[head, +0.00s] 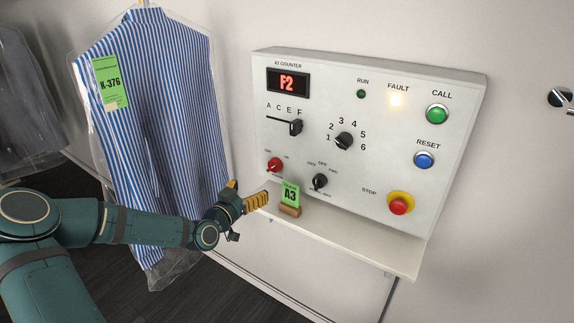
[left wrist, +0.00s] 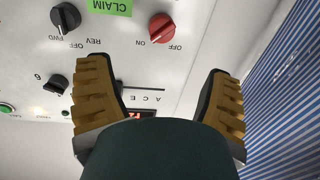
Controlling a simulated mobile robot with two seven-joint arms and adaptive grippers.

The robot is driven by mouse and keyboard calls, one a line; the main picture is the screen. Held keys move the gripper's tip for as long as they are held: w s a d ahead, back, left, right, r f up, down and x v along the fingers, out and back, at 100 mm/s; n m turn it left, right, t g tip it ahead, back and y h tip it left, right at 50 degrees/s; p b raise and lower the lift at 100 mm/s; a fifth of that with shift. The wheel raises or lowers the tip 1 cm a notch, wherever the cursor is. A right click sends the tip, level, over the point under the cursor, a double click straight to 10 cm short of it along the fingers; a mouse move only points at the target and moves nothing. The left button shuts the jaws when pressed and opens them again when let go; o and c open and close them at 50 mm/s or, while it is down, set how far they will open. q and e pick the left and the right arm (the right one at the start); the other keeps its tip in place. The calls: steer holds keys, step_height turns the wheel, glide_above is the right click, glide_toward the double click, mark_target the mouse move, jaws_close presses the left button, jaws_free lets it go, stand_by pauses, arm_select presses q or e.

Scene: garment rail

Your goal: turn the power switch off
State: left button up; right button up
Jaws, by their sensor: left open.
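The power switch is a red rotary knob (head: 274,165) at the lower left of the white panel (head: 330,70). In the left wrist view the red knob (left wrist: 160,28) shows near the top, with ON and OFF labels beside it. My right gripper is not in view.
A green A3 card (head: 290,194) stands in a wooden holder on the shelf (head: 350,240) below the panel. A black knob (head: 320,181) is right of the red one. A bagged striped shirt (head: 150,90) hangs close to the left, beside my arm.

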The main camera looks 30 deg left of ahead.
mark_target(271, 168)
arm_select(q)
steer(key=w, duration=0.7)
steer(key=w+b, duration=0.1)
steer(key=w, duration=0.5)
steer(key=shift+w+a+r, duration=0.15)
steer(key=shift+w, duration=0.25)
steer(key=shift+c, duration=0.3)
steer(key=c, duration=1.2)
